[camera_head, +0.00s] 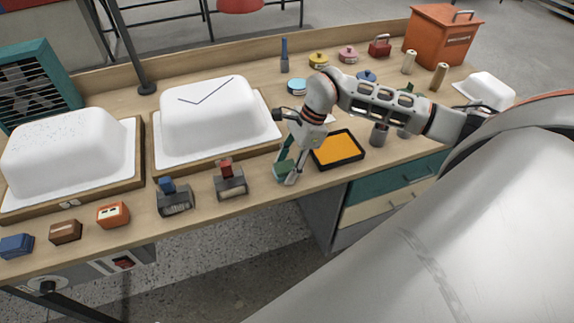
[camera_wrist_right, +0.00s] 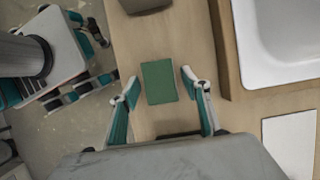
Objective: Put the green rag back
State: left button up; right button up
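The green rag (camera_wrist_right: 158,82) is a flat green rectangle. It lies on the wooden bench near the front edge, as the right wrist view shows. My right gripper (camera_head: 289,178) points down at the bench's front edge, left of the orange tray. In the right wrist view my right gripper (camera_wrist_right: 160,78) is open, with one finger on each side of the rag and a gap to each. In the head view the gripper partly hides this spot, and I cannot clearly separate the rag from the green finger. My left gripper is not in view.
A black-rimmed orange tray (camera_head: 338,148) is right of the gripper. Left are two white tub shells (camera_head: 65,150) (camera_head: 210,115) on wooden frames, and small blocks, one with a red top (camera_head: 230,180). Tins and an orange box (camera_head: 440,38) stand at the back right.

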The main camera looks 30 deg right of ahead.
jog(key=shift+r, duration=0.1)
jog(key=v, duration=1.2)
jog(key=shift+b, duration=0.45)
